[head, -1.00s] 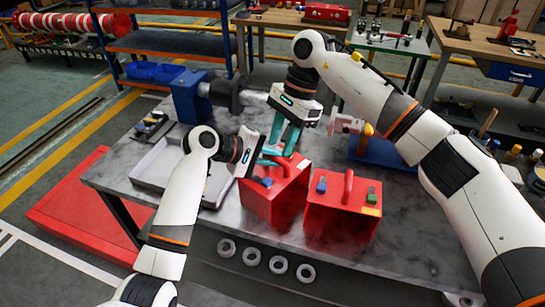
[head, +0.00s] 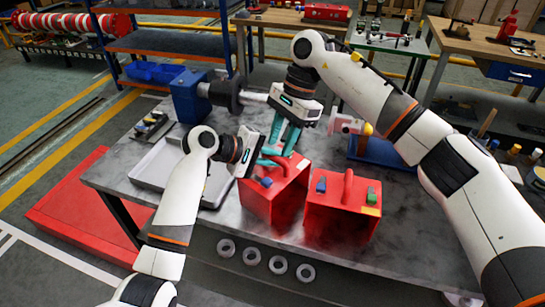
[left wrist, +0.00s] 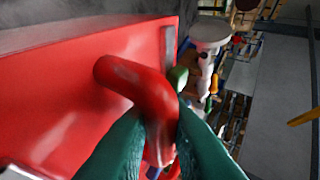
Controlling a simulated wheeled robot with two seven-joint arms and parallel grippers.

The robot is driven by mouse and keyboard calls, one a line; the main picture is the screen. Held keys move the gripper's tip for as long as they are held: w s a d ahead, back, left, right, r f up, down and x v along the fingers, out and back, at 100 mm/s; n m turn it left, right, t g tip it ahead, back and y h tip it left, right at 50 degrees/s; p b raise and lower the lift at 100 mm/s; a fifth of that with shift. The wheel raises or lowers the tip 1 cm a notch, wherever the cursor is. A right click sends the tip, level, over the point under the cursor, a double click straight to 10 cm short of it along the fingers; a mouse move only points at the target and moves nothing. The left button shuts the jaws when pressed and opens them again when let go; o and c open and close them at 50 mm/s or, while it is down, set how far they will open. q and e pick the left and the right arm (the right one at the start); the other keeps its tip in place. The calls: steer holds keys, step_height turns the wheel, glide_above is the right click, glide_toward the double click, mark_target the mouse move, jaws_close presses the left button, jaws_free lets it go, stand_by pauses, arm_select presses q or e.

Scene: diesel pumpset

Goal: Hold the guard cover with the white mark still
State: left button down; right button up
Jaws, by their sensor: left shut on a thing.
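A red guard cover (head: 272,203) with a curved handle and a blue tab stands at the table's front edge. My left gripper (head: 271,162) is shut on its red handle (left wrist: 140,85), with teal fingers on both sides of it in the left wrist view (left wrist: 160,140). A second red guard cover (head: 335,222) stands just to the right, with a handle, blue and green tabs and a yellow mark.
A grey tray (head: 150,182) lies left of the covers. Behind stands a pumpset with a blue block (head: 188,97) and dark coupling (head: 226,93). The front right tabletop is clear.

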steer(key=shift+c, duration=0.4)
steer(key=c, duration=0.3)
steer(key=shift+w+f+y, duration=0.15)
steer(key=shift+w+y, duration=0.05)
steer(key=shift+y, duration=0.1)
steer(key=c, duration=0.3)
steer(key=w+d+m+t+y, duration=0.2)
steer(key=w+m+y, duration=0.1)
steer(key=w+d+f+m+t+y, duration=0.1)
steer(key=w+m+t, duration=0.1)
steer(key=shift+d+y, duration=0.3)
steer(key=shift+d, duration=0.05)
jaws_close()
steer(key=s+d+f+m+t, duration=0.1)
steer(key=s+m, duration=0.1)
steer(key=s+d+f+m+t+y, duration=0.1)
steer(key=s+d+f+m+t, duration=0.1)
steer(key=s, duration=0.1)
steer(key=s+d+f+m+t+y, duration=0.1)
steer(key=s+f+m+t, duration=0.1)
steer(key=s, duration=0.1)
steer(key=shift+d+m, duration=0.15)
steer(key=shift+m, duration=0.25)
steer(key=s+d+m+t, duration=0.2)
steer(key=s+m, duration=0.1)
steer(key=s, duration=0.8)
steer(key=shift+s+d+f+t+y, duration=0.2)
steer(key=shift+t+y, duration=0.1)
steer(key=shift+y, duration=0.1)
